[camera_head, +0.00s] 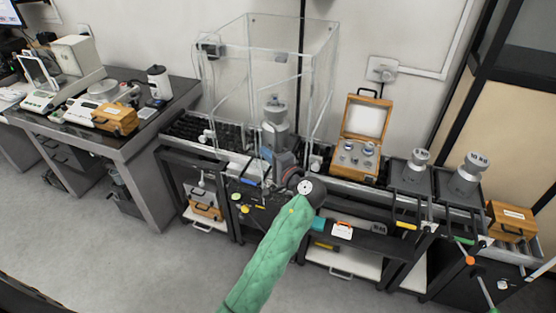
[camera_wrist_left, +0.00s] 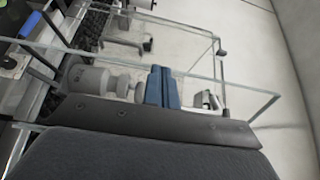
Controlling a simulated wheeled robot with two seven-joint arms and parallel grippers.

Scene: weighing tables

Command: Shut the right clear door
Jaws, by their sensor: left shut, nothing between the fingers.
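A tall clear case (camera_head: 250,20) stands on the middle weighing table. Its right clear panel (camera_head: 322,85) is upright at the case's right side; I cannot tell how far open it is. A white knob (camera_head: 316,161) shows low at the right. A grey metal weight (camera_head: 275,110) stands inside the case. My left gripper (camera_head: 267,154) is at the front of the case, below and in front of the weight. In the left wrist view its blue fingers (camera_wrist_left: 162,87) are together and empty, with clear panel edges around them and a grey handle (camera_wrist_left: 208,99) beside them. My right gripper is out of view.
An open wooden box of weights (camera_head: 366,130) stands right of the case. Two large weights (camera_head: 468,174) stand farther right. A side table at the left holds balances and a small wooden box (camera_head: 115,119). The grey floor (camera_head: 130,250) in front is clear.

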